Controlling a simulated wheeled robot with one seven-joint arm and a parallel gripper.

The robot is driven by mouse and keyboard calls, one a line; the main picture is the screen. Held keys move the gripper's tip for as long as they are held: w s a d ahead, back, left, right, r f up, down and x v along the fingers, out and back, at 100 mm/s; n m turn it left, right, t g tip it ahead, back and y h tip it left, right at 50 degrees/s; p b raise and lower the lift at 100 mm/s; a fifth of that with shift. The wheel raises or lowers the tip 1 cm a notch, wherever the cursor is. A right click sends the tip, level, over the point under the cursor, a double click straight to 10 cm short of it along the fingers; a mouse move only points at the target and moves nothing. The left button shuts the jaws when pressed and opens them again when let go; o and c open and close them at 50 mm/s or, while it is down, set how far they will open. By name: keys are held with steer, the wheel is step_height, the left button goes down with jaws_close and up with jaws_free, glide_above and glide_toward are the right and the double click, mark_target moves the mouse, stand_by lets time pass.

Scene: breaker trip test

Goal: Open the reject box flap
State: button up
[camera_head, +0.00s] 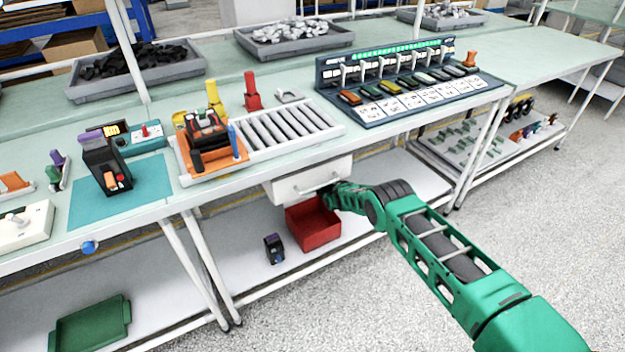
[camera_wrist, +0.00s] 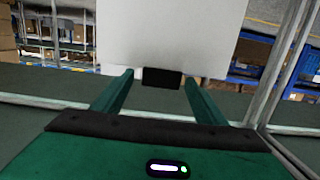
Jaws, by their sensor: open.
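I see no gap at the flap in the head view. My gripper (camera_head: 333,194) is at the right side of this front, close to the handle's right end; its fingertips are hard to make out there. In the wrist view, my gripper (camera_wrist: 158,78) is open, its two green fingers apart before a white panel (camera_wrist: 170,35). A small dark block shows between the fingertips; I cannot tell whether they touch it.
A red bin (camera_head: 313,225) stands on the lower shelf below the reject box. A small dark device (camera_head: 274,248) stands left of it. The roller track (camera_head: 290,126) and breaker rack (camera_head: 410,80) are on the bench above. The floor at right is clear.

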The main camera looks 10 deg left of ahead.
steer(key=f+v, duration=0.1)
steer(key=v, duration=0.7)
steer(key=shift+r, duration=0.45)
steer(key=shift+s+d, duration=0.1)
steer(key=shift+d, duration=0.05)
